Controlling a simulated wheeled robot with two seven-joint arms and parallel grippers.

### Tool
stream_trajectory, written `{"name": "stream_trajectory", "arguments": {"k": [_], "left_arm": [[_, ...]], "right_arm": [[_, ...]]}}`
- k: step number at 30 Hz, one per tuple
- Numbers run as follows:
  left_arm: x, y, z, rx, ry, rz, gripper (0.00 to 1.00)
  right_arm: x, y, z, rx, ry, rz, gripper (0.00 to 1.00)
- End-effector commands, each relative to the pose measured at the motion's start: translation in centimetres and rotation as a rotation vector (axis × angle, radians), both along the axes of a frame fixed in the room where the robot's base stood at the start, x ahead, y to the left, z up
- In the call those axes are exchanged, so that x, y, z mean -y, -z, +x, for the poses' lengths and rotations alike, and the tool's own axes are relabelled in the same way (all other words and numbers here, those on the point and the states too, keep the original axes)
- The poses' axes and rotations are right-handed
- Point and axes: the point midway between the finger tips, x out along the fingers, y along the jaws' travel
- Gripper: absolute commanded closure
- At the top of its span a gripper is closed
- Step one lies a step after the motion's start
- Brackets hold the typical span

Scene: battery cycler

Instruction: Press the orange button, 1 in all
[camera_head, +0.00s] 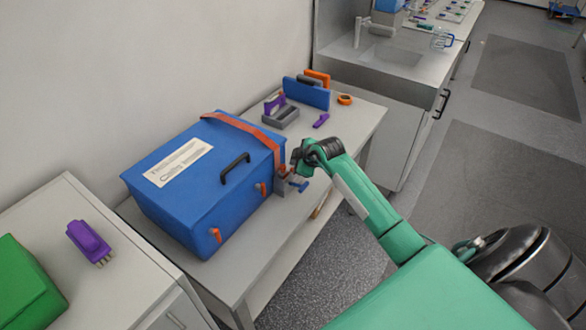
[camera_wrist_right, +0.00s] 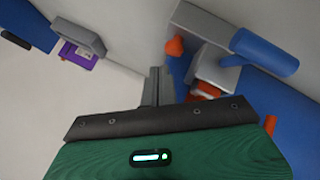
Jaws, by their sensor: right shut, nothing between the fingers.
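The blue box (camera_head: 192,200) sits on a white table, with a red strap over its lid and a black handle on top. A small grey and blue fixture (camera_head: 297,186) is at its right end; it also shows in the right wrist view (camera_wrist_right: 222,75). In that view a small orange knob-like part (camera_wrist_right: 175,46), possibly the button, sticks out beside the fixture. My right gripper (camera_head: 296,160) is at this end of the box. Its shut, empty fingers (camera_wrist_right: 153,88) are just left of and below the orange part; contact cannot be told. My left gripper is out of view.
Orange latches (camera_head: 216,235) sit on the box front. Behind the box are a grey holder (camera_head: 281,118), a blue block (camera_head: 306,93), an orange tape roll (camera_head: 345,99) and a small purple piece (camera_head: 321,120). A wall runs along the left.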

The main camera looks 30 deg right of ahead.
Motion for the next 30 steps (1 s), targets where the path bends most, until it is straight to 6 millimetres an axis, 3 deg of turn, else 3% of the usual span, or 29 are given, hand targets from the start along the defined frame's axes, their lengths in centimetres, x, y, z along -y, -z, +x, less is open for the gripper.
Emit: {"name": "stream_trajectory", "arguments": {"k": [12,30], "left_arm": [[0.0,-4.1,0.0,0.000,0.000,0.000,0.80],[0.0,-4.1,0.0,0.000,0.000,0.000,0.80]], "right_arm": [[0.0,-4.5,0.0,0.001,-0.001,0.001,1.00],[0.0,-4.6,0.0,0.000,0.000,0.000,1.00]]}}
